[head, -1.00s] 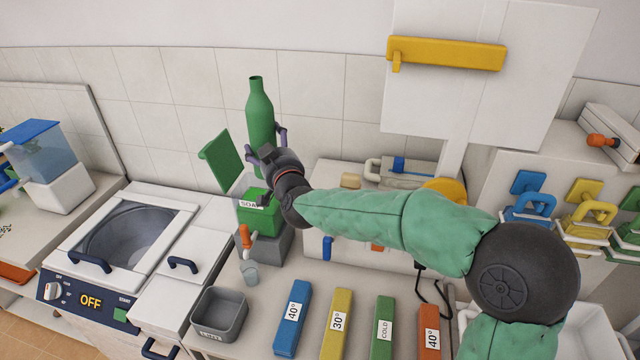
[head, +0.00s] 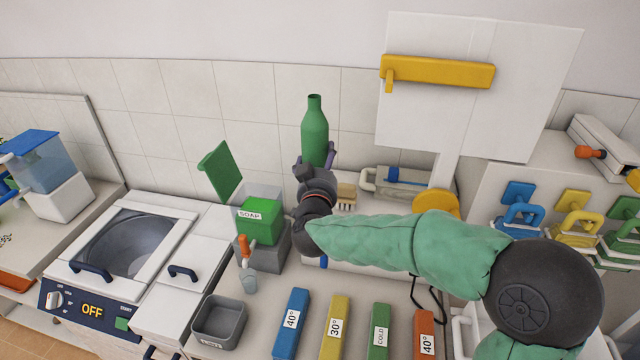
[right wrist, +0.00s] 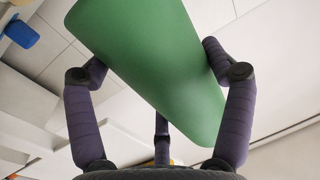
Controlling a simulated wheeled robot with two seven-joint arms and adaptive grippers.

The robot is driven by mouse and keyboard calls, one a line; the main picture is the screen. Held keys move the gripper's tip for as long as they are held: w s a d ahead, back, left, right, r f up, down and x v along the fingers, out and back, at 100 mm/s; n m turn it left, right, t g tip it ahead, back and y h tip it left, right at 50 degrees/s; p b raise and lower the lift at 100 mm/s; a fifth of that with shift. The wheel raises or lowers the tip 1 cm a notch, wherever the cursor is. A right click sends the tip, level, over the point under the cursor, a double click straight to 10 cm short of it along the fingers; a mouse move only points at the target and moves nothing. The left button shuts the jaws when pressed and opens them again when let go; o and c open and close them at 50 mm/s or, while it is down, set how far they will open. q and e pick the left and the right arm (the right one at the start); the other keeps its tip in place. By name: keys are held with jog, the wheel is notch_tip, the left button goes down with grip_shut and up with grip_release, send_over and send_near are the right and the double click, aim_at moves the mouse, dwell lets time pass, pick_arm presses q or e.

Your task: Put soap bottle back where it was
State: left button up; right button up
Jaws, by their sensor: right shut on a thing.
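The green soap bottle (head: 314,128) is upright in the air in front of the tiled wall, above the back of the counter. My right gripper (head: 318,160) is shut around its lower part. In the right wrist view the bottle (right wrist: 150,62) lies between the purple fingers of the gripper (right wrist: 158,75). The green soap dispenser (head: 262,218) with a "SOAP" label stands left of the gripper, with its green lid (head: 219,170) tipped open. My left gripper is not in view.
A white shelf unit (head: 375,250) with a brush (head: 346,196) on top stands behind my right forearm. Coloured temperature bars (head: 335,322) and a grey bin (head: 219,318) are on the counter. A washer (head: 120,250) stands left. A white board (head: 470,110) rises right of the bottle.

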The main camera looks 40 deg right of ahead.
jog(key=w+d+f+b, duration=0.1)
jog(key=w+d+f, duration=0.1)
jog(key=f, duration=0.1)
jog(key=w+d+f+b, duration=0.2)
jog(key=w+f, duration=0.1)
jog(key=f, duration=0.1)
jog(key=w+d+f+b, duration=0.1)
jog(key=w+d+f, duration=0.1)
jog(key=w+f, duration=0.1)
jog(key=shift+d+f, duration=0.4)
jog(key=shift+f, duration=0.35)
jog(key=shift+r, duration=0.1)
jog(key=o, duration=1.6)
jog(key=shift+f, duration=0.25)
jog(key=shift+c, duration=0.2)
